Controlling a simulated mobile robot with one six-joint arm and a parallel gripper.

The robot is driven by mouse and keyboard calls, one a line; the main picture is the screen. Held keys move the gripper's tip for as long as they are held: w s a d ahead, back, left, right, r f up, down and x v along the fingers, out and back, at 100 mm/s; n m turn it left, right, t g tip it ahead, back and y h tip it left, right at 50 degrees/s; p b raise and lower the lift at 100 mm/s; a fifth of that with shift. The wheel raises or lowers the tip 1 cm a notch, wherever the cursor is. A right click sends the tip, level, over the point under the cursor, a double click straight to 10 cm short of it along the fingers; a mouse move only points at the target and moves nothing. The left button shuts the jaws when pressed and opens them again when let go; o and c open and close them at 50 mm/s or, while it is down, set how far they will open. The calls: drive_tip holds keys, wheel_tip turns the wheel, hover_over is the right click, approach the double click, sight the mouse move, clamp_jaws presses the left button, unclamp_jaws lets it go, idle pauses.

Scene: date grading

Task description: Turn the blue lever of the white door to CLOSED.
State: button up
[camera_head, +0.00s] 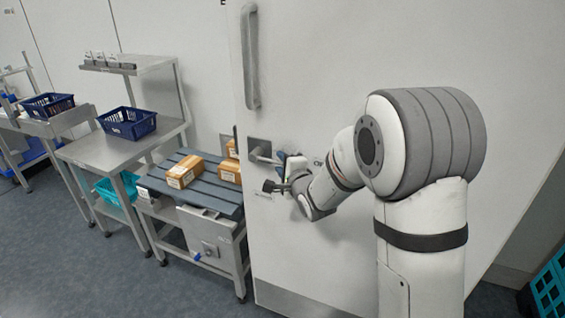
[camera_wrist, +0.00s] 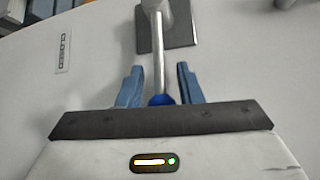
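The white door (camera_head: 330,60) fills the middle of the head view. Its lever (camera_wrist: 158,58) is a grey rod running from a square grey plate (camera_wrist: 168,28) to a blue end (camera_wrist: 160,100) close to my gripper's body. In the head view the lever plate (camera_head: 259,149) is below the long handle. My gripper (camera_wrist: 160,69) is open, with one finger on each side of the rod and a visible gap on both sides. The head view shows my gripper (camera_head: 274,173) at the lever, partly covering it. The lettering on the door label (camera_wrist: 62,53) is too small to read.
A vertical grey handle (camera_head: 251,58) is on the door above the lever. Left of the door stands a slatted table (camera_head: 205,191) with several brown boxes (camera_head: 185,172). A steel bench (camera_head: 103,152) holds a blue basket (camera_head: 127,122). A teal crate (camera_head: 548,290) is at lower right.

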drive_tip(key=shift+w+a, duration=0.1)
drive_tip(key=shift+w, duration=0.1)
clamp_jaws()
drive_tip(key=shift+f, duration=0.1)
idle(0.5)
